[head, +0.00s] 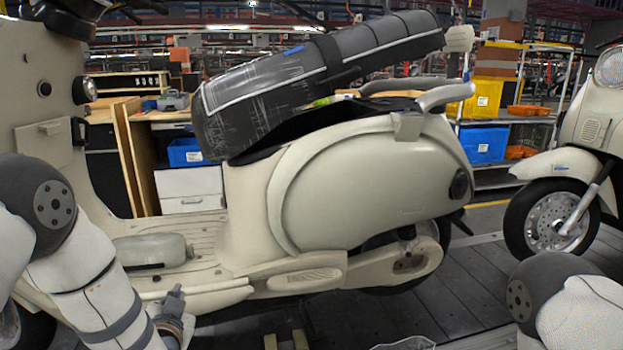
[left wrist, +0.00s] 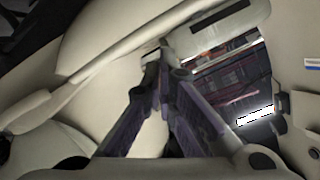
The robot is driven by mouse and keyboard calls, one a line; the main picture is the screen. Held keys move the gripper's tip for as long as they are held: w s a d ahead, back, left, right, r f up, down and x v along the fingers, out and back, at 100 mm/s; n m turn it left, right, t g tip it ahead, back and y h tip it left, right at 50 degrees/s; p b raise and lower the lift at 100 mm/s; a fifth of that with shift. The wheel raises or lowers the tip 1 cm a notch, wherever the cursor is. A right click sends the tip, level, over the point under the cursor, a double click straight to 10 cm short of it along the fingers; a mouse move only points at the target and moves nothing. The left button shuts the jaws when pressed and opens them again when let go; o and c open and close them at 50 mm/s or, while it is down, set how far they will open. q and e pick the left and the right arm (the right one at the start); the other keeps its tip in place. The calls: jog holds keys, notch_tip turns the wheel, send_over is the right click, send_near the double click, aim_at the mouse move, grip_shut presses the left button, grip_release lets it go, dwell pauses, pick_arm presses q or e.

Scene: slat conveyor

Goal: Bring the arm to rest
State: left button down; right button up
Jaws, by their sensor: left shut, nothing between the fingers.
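My left arm (head: 85,270) comes in from the left and hangs down in front of a cream scooter (head: 360,190). My left gripper (head: 176,293) is low in the head view, beside the scooter's footboard (head: 205,240), and is shut with nothing in it. In the left wrist view its dark fingers (left wrist: 164,62) come together at the tips, with cream bodywork (left wrist: 120,55) around them. I cannot tell whether they touch it. My right arm (head: 560,300) shows at the lower right; its gripper is out of view.
The scooter's dark seat (head: 320,85) is tilted up. A grey rounded piece (head: 152,250) lies on the footboard. Another scooter (head: 570,190) stands at the right on the slat conveyor (head: 470,290). Behind are a blue bin (head: 187,152), white drawers (head: 188,188) and shelves with yellow crates (head: 483,98).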

pick_arm(q)
jog(key=s+d+f+g+h, duration=0.15)
jog(key=s+f+g, duration=0.25)
jog(key=s+f, duration=0.5)
jog(key=s+d+f+g+h, duration=0.15)
jog(key=s+f+g, duration=0.25)
jog(key=s+f, duration=0.6)
jog(key=s+d+n+g+h, duration=0.1)
jog(key=s+g, duration=0.6)
jog(key=s, duration=2.1)
jog(key=shift+d+r+n+g, duration=0.3)
jog(key=shift+d+n+g, duration=0.15)
jog(key=shift+n, duration=0.45)
jog(key=shift+w, duration=0.15)
